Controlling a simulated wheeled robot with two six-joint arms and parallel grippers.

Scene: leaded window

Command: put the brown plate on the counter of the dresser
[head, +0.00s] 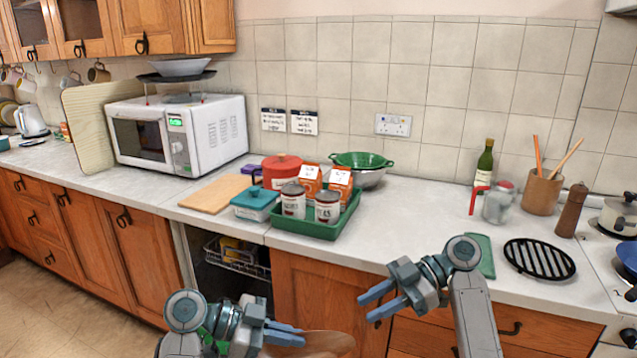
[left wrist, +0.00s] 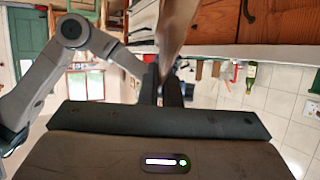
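The brown plate (head: 320,344) shows at the bottom edge of the head view, partly cut off, in front of the lower cupboards. My left gripper (head: 298,336) is closed on its rim. In the left wrist view the plate (left wrist: 181,30) shows nearly edge-on between the fingertips of my left gripper (left wrist: 173,75). My right gripper (head: 366,308) is in front of the cupboards to the right of the plate, with its fingers apart and nothing between them. I cannot make out the dresser with certainty in either view.
A kitchen worktop (head: 420,215) runs along the tiled wall. A green tray (head: 315,230) with cans and boxes stands near its front edge. A wooden board (head: 215,193), a microwave (head: 180,133), a black rack (head: 540,259) and a bottle (head: 484,165) are also on it.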

